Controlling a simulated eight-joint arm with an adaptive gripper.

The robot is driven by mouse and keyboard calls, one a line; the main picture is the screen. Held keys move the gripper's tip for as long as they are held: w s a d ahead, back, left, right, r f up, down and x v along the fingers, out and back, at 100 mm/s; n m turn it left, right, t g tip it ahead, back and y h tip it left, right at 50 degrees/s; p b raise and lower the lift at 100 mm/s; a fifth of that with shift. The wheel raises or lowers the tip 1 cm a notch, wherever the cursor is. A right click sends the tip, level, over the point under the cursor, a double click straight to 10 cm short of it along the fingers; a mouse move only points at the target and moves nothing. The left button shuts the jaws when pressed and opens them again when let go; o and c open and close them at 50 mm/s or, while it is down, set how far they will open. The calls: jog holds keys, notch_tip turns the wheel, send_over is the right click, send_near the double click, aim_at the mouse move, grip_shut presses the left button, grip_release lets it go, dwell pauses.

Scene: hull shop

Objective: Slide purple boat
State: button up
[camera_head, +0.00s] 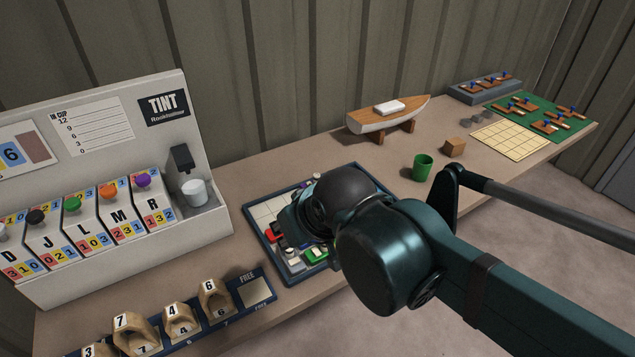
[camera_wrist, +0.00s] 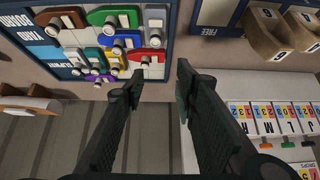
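The boat puzzle board (camera_head: 262,213) is a blue-rimmed tray on the bench, partly covered by my arm in the head view. In the wrist view the board (camera_wrist: 168,45) is at the upper left, with several coloured boats bearing round knobs. The purple boat (camera_wrist: 97,72) is small there, near the board's lower edge among other boats. My gripper (camera_wrist: 160,72) is open, with a gap between its dark fingers and nothing visible in it. Its fingertips appear beside the boats in the picture; I cannot tell their height. In the head view my arm hides the fingers.
A tint dispenser (camera_head: 150,215) stands left of the board. A rack of numbered wooden blocks (camera_head: 165,325) lies in front. A model boat (camera_head: 385,118), green cup (camera_head: 422,167) and wooden cube (camera_head: 455,147) stand toward the right. Bench space behind the board is clear.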

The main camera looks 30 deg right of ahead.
jog(key=shift+r, duration=0.1)
jog(key=w+d+r+n+g+p, duration=0.1)
jog(key=w+d+r+p, duration=0.1)
jog(key=w, duration=0.2)
jog(key=w+d+r+g+p, duration=0.1)
jog(key=w+d+r+p, duration=0.1)
jog(key=w+p, duration=0.15)
jog(key=n+g+p, duration=0.4)
jog(key=g+p, duration=0.1)
jog(key=p, duration=0.6)
send_over(317, 175)
jog(key=f, duration=0.9)
jog(key=shift+s+a, duration=0.1)
jog(key=shift+a, duration=0.3)
jog(key=shift+d+f, duration=0.45)
jog(key=shift+f, duration=0.15)
jog(key=shift+f, duration=0.15)
